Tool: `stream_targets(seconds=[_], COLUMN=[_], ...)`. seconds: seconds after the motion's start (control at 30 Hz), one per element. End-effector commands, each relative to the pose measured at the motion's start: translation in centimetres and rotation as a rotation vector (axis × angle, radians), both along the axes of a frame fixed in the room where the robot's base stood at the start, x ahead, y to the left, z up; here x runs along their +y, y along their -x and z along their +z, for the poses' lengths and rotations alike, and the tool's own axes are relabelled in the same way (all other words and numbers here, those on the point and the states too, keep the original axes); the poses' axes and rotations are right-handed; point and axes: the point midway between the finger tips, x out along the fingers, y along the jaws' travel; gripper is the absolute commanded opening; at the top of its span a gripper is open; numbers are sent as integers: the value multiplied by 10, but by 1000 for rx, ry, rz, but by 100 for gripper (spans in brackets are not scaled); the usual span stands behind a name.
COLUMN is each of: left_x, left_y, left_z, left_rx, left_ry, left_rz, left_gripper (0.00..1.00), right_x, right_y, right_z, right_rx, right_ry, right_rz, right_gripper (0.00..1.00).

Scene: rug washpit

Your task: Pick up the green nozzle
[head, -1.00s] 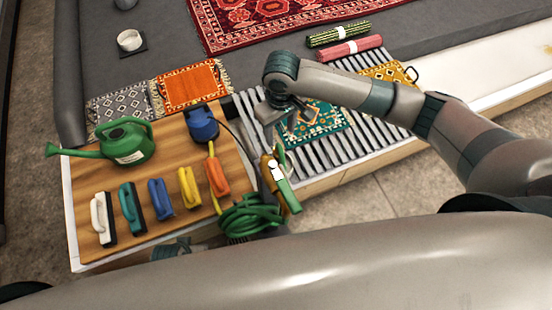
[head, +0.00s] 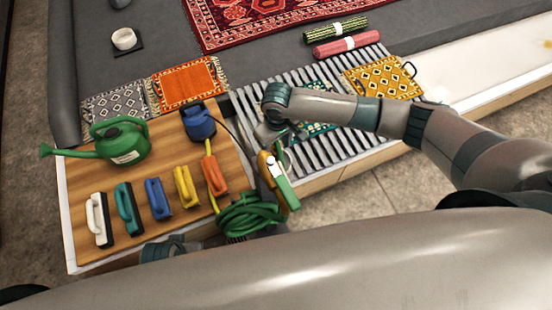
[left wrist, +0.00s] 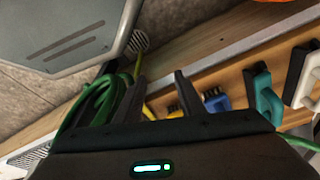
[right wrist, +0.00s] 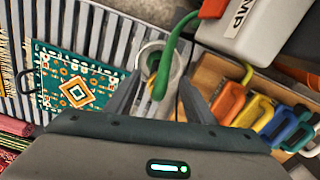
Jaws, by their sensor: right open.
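The green nozzle (head: 284,187), with white and orange-yellow parts, is at the right edge of the wooden board beside the coiled green hose (head: 250,213). My right gripper (head: 276,138) is open and empty, pointing down just beyond the nozzle. In the right wrist view, a curved green piece that looks like the nozzle (right wrist: 170,52) shows ahead of the open fingers (right wrist: 160,100), with a pale ring around its lower part. I cannot tell whether they touch. My left gripper is open and empty in the left wrist view (left wrist: 158,88), low by the board's near edge, with green hose (left wrist: 92,105) beside it.
The wooden board (head: 85,180) holds a green watering can (head: 122,143), a blue device (head: 200,122) and several coloured brushes (head: 158,198). A slatted grate (head: 345,145) carries a teal mat (head: 318,130) and a yellow mat (head: 385,78). Bare floor (head: 350,205) lies in front of the grate.

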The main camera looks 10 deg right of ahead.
Motion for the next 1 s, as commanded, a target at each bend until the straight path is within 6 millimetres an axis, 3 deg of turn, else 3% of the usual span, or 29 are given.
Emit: stream_targets(seconds=[0.53,0.67,1.0], left_x=[1,1,0], left_y=[1,3,8], left_z=[3,4,28], left_rx=[0,5,2], left_ry=[-1,-2,0], left_rz=[1,1,1], left_gripper=[36,36,36], right_x=[1,1,1], right_y=[-1,-5,-9], right_z=[-11,-23,-58], right_rx=[0,1,1], right_ry=[-1,1,0], right_rz=[0,1,0], right_gripper=[49,49,49])
